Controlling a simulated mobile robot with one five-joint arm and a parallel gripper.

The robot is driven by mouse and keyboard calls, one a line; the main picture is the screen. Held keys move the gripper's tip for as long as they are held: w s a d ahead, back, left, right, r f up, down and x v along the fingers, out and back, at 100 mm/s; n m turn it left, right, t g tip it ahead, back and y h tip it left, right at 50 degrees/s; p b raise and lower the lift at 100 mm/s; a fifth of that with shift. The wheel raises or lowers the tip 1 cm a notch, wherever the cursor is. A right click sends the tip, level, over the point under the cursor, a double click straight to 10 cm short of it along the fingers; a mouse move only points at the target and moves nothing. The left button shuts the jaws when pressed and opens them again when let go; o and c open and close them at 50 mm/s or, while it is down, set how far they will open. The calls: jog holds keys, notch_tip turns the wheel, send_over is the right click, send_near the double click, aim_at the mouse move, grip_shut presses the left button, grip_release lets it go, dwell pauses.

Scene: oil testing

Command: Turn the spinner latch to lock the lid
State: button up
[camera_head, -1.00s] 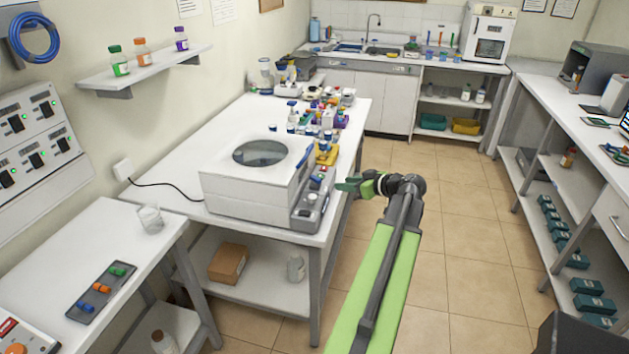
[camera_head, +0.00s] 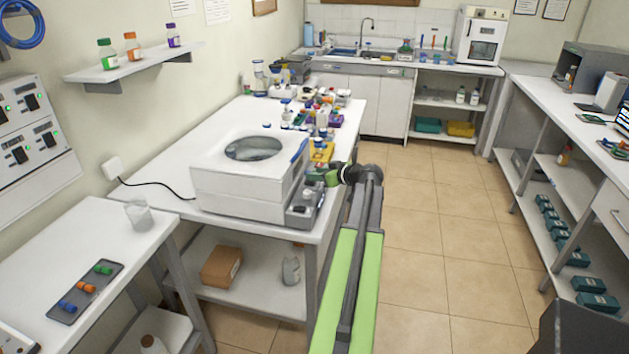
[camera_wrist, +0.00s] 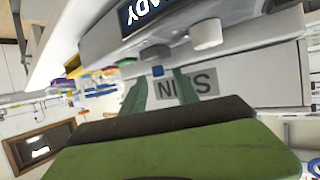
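The spinner is a white box (camera_head: 235,190) with a round window (camera_head: 253,148) in its lid, standing on the white bench. The lid looks closed. A blue strip (camera_head: 300,151), probably the latch, lies along the lid's right edge. My gripper (camera_head: 322,177) is at the spinner's right side, close to its grey control panel (camera_head: 305,205). In the wrist view the green fingers (camera_wrist: 161,78) are apart, with nothing clearly held. A small blue piece (camera_wrist: 158,71) shows just beyond and between the fingertips; I cannot tell whether they touch it.
A yellow holder (camera_head: 322,152) and several small bottles stand behind the spinner. A side bench with a grey tray (camera_head: 85,292) is at left. The floor (camera_head: 430,235) at right is clear.

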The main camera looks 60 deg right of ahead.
jog(key=shift+x, duration=0.9)
grip_shut()
